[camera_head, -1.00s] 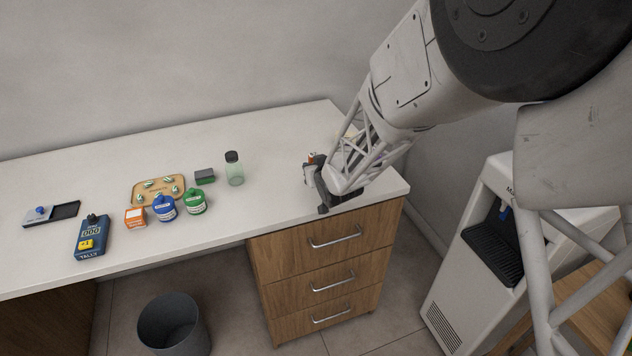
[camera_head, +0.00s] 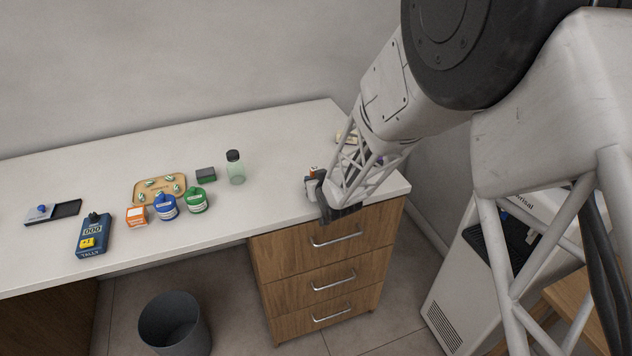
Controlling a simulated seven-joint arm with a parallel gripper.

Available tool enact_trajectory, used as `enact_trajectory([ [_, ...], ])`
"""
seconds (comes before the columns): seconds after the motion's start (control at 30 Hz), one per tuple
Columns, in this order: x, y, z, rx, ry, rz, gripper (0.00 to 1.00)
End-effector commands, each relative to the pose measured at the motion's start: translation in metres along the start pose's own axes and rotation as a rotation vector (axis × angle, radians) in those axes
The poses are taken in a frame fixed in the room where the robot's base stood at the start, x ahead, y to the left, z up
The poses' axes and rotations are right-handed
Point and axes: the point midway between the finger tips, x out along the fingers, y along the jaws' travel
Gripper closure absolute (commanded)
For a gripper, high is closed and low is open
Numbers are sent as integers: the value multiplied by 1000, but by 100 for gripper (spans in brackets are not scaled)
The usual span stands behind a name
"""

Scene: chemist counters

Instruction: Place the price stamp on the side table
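A small grey-and-white object with an orange top (camera_head: 312,184), possibly the price stamp, is at the right end of the white counter, right against my gripper (camera_head: 323,197). My gripper points down at the counter's front edge, above the drawers. Its fingers are dark and partly hidden by the arm and this object, so I cannot tell whether they are closed on it. A wooden surface (camera_head: 590,312) at the lower right may be the side table; my arm hides much of it.
A white dispenser (camera_head: 455,310) stands right; a bin (camera_head: 174,322) below.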

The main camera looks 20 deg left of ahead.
Motion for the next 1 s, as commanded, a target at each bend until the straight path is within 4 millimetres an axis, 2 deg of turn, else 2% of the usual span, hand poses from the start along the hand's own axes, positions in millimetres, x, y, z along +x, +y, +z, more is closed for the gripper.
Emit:
enact_trajectory([
  [0.5, 2, 0, 5, -1, 0, 0, 90],
  [0.53, 2, 0, 5, -1, 0, 0, 60],
  [0.7, 2, 0, 5, -1, 0, 0, 36],
  [1.0, 2, 0, 5, -1, 0, 0, 36],
])
